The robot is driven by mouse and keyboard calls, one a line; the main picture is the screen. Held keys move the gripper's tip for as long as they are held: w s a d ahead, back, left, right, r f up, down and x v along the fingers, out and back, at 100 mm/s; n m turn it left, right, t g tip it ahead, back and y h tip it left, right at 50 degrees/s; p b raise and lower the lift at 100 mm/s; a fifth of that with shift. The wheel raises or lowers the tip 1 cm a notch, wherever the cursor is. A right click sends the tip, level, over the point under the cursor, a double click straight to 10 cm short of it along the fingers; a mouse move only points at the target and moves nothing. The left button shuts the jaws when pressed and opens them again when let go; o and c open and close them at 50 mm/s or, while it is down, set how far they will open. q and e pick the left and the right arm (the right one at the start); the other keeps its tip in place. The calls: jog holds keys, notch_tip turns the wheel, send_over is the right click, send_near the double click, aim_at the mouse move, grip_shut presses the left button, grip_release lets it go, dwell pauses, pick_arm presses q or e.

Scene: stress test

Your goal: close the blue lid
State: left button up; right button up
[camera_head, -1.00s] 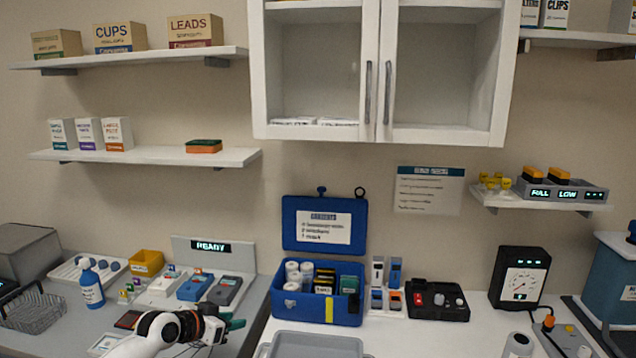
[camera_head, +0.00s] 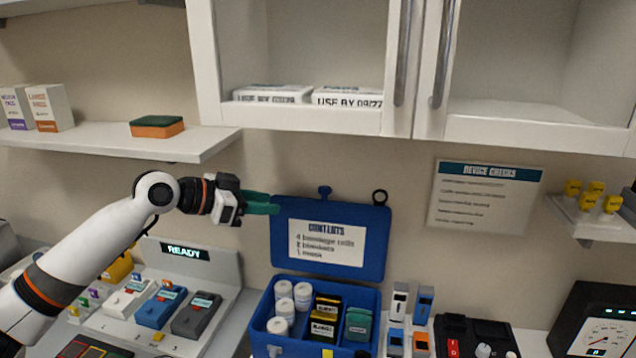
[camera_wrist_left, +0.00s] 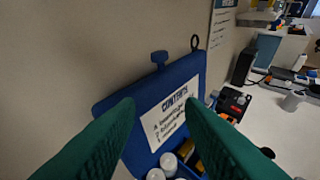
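The blue lid (camera_head: 378,240) stands open and upright behind its blue box (camera_head: 275,346), with a white contents label on its inner face. A small blue knob and a dark ring stick up from its top edge. My left gripper (camera_head: 268,204) is at the lid's upper left edge; I cannot tell whether it touches. In the left wrist view the lid (camera_wrist_left: 150,88) lies ahead, partly behind the two green fingers (camera_wrist_left: 160,110), which are apart with nothing held between them. My right gripper is not in view.
The box holds white rolls (camera_head: 284,306), black-and-yellow packs (camera_head: 325,312) and a green pack (camera_head: 358,322). A shelf (camera_head: 110,140) with a sponge (camera_head: 157,126) is above my left arm. A cabinet (camera_head: 320,118) hangs over the lid. A device rack (camera_head: 205,270) stands left of the box.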

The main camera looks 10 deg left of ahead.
aim_at(320, 190)
pick_arm(q)
jog(key=w+d+p, duration=0.2)
jog(key=w+d, duration=0.2)
jog(key=w+d+p, duration=0.1)
jog(key=w+d, duration=0.2)
jog(key=shift+w+d+r+p, duration=0.2)
jog(key=shift+w+d+p, duration=0.15)
jog(key=shift+w+p, duration=0.05)
jog(key=shift+w+d, duration=0.2)
jog(key=shift+w+d+f+p, duration=0.2)
jog(key=shift+f+p, duration=0.2)
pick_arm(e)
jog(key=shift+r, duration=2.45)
pick_arm(q)
grip_shut()
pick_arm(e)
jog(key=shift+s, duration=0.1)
